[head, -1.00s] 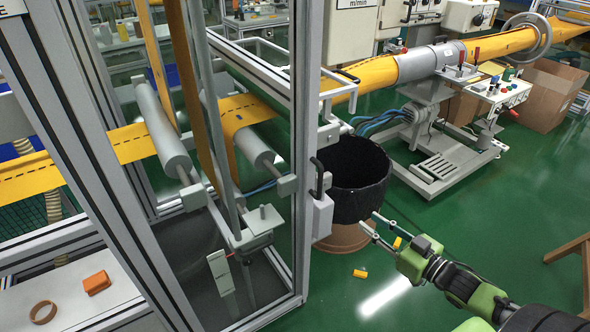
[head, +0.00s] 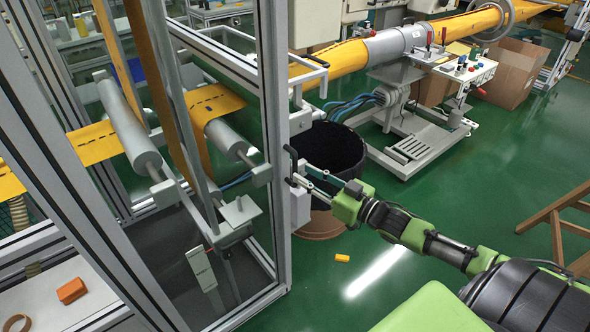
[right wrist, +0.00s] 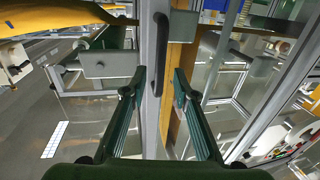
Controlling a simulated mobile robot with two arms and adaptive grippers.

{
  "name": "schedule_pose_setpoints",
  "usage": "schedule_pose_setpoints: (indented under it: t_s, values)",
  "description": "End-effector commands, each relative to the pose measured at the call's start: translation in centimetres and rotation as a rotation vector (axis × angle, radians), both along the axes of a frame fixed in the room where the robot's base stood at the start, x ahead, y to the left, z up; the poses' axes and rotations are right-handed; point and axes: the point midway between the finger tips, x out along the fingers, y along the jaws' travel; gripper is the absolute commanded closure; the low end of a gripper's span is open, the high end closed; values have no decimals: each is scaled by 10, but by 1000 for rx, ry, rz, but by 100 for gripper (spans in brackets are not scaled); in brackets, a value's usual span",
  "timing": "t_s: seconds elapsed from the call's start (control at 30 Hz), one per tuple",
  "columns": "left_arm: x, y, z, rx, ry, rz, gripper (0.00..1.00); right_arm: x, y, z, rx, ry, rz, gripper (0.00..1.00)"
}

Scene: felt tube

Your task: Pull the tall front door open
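The tall front door (head: 276,120) is a clear panel in a grey metal frame, and it looks shut. Its upright black handle (head: 291,163) is on the frame's right post, above a light grey lock box (head: 299,206). My right gripper (head: 299,176) is at the handle, coming from the right. In the right wrist view the handle (right wrist: 159,50) lies between the two open fingers of the gripper (right wrist: 160,72), with gaps on both sides. I cannot tell how far the fingertips reach past it. My left gripper is not in view.
A black bin (head: 332,150) stands just behind my right gripper. A yellow piece (head: 342,258) lies on the green floor. A wooden stand (head: 556,225) is at the right. The floor in front of the door's right side is mostly clear.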

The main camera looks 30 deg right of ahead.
Motion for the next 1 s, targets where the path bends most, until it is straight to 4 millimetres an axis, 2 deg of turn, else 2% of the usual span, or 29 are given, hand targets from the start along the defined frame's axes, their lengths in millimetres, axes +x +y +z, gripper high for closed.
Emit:
schedule_pose_setpoints:
  t_s: [0.2, 0.4, 0.8, 0.83, 0.9, 0.93, 1.0]
  values:
    - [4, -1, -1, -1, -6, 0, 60, 26, 7, 1, -2, -2, 0, 73]
    - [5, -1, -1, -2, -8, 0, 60, 41, 11, 1, -1, -1, 0, 73]
    - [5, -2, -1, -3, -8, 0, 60, 45, 13, 0, -1, 1, 0, 73]
    - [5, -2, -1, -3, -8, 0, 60, 45, 13, 0, -1, 1, 0, 76]
    - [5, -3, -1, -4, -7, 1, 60, 45, 13, 0, -1, 1, 0, 94]
    - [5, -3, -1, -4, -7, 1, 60, 45, 13, 0, -1, 1, 0, 100]
    - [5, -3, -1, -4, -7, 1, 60, 45, 13, 0, -1, 1, 0, 100]
